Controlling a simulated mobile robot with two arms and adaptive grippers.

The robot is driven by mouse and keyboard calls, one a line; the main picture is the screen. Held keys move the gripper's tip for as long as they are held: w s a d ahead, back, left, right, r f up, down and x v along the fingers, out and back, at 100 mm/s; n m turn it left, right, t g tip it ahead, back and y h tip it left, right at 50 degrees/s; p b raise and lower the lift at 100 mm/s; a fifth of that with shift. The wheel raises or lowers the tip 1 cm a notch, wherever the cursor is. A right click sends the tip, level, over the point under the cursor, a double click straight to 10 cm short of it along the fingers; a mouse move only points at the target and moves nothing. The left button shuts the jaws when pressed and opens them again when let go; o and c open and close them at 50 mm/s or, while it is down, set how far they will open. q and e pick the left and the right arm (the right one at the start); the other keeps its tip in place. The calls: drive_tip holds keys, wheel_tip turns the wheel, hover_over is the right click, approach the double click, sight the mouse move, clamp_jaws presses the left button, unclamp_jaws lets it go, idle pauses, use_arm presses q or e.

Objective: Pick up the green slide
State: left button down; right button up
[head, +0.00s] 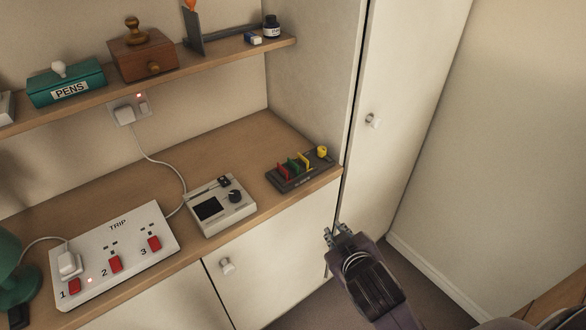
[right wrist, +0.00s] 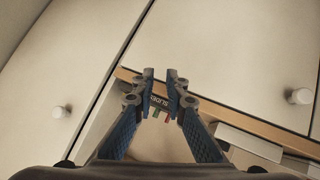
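The green slide (head: 294,166) is a small upright piece in a dark block (head: 290,183) at the right end of the counter. A red slide (head: 282,173) stands to its left and a yellow one (head: 305,160) to its right. My right gripper (head: 338,233) is in front of the cupboards, apart from the block, below and right of it in the head view. In the right wrist view its fingers (right wrist: 159,80) are open and empty, with the block and green slide (right wrist: 149,113) seen beyond the gap. My left gripper is not in view.
A yellow knob (head: 322,151) stands on the block's right end. A grey device (head: 218,207) and a white switch panel (head: 115,255) lie further left on the counter (head: 240,145). A shelf (head: 225,50) hangs above, and a tall cupboard (head: 400,110) stands at the right.

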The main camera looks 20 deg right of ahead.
drive_tip(key=w+a+r+n+t+y, duration=0.1)
drive_tip(key=w+a+r+n+t, duration=0.2)
drive_tip(key=r, duration=0.5)
drive_tip(key=w+a+r+n+t+y, duration=0.2)
drive_tip(key=w+r+t, duration=0.25)
drive_tip(key=r, duration=0.35)
drive_tip(key=w+a+r+n+t+y, duration=0.1)
drive_tip(key=w+a+r+n+t, duration=0.15)
drive_tip(key=w+r, duration=0.4)
drive_tip(key=s+a+r+n+g+y, duration=0.2)
drive_tip(key=a+r+n+g+y, duration=0.2)
drive_tip(key=a+n+y, duration=0.5)
drive_tip(key=s+a+r+n+g+y, duration=0.25)
drive_tip(key=a+n+y, duration=0.4)
drive_tip(key=n, duration=0.55)
drive_tip(key=n+g+h, duration=0.8)
drive_tip(key=g+h, duration=0.1)
drive_tip(key=h, duration=0.7)
approach(293, 162)
drive_tip(key=f, duration=0.1)
drive_tip(key=shift+t, duration=0.25)
drive_tip(key=p+x, duration=0.3)
drive_tip(key=x, duration=0.3)
drive_tip(key=shift+w+f, duration=0.15)
drive_tip(key=shift+w+a+f, duration=0.15)
drive_tip(key=shift+w+f, duration=0.2)
drive_tip(key=shift+f, duration=0.3)
